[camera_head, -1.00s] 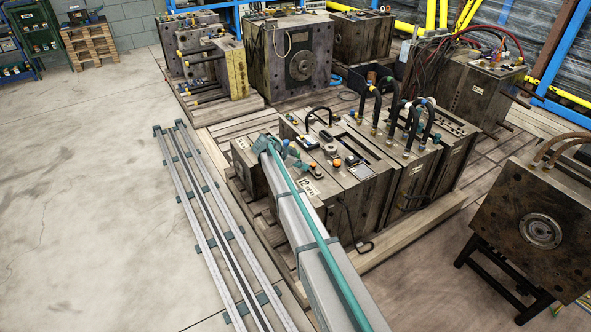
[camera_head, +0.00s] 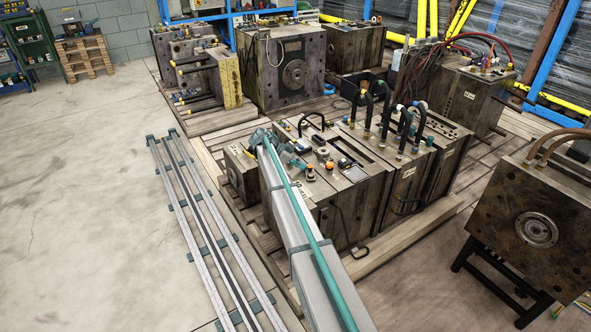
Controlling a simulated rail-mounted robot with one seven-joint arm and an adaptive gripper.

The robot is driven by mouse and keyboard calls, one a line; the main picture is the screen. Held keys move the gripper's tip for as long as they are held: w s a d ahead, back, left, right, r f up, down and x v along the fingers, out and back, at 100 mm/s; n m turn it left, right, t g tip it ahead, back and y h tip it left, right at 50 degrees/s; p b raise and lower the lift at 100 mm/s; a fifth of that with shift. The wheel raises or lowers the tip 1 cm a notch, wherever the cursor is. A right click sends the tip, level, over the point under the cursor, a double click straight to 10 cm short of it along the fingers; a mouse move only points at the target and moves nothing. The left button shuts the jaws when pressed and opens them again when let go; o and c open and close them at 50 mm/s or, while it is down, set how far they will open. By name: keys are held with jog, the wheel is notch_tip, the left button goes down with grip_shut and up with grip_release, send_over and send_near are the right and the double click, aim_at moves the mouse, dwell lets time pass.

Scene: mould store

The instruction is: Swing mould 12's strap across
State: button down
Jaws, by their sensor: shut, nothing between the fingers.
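Mould 12 is the dark, worn steel block (camera_head: 345,205) at the front of the near group. Its white label (camera_head: 304,190) is partly covered by my arm. Small fittings with orange caps, a dark latch-like piece (camera_head: 345,163) and a pale plate sit along its top. I cannot tell which part is the strap. My gripper (camera_head: 297,162) is small and teal at the end of my arm. It is over the mould's top, near its left end and close to the orange-capped fittings. It is shut and empty; whether it touches anything is unclear.
Black hoses (camera_head: 402,125) arch above the moulds behind. A mould on a black stand (camera_head: 510,215) stands at right. Floor rails (camera_head: 200,225) run along the left, with open concrete floor (camera_head: 85,200) beyond. More moulds (camera_head: 285,65) stand at the back.

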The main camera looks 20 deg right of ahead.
aim_at(308, 164)
jog(key=shift+w+d+f+b, duration=0.1)
jog(key=shift+d+b, duration=0.5)
jog(key=shift+d, duration=0.15)
jog(key=shift+d+b, duration=0.8)
jog(key=shift+d, duration=0.2)
jog(key=shift+s+d+b, duration=0.7)
jog(key=shift+d, duration=0.35)
jog(key=shift+s+d, duration=0.15)
jog(key=shift+d, duration=0.1)
jog(key=w, duration=0.2)
jog(key=w+a+b, duration=0.1)
jog(key=w, duration=0.1)
jog(key=shift+a, duration=0.1)
jog(key=w+r, duration=0.2)
jog(key=w+a+r, duration=0.1)
jog(key=w+r, duration=0.1)
jog(key=w+a+r, duration=0.1)
jog(key=w+r, duration=0.2)
jog(key=shift+a+p, duration=0.15)
jog(key=shift+p, duration=0.2)
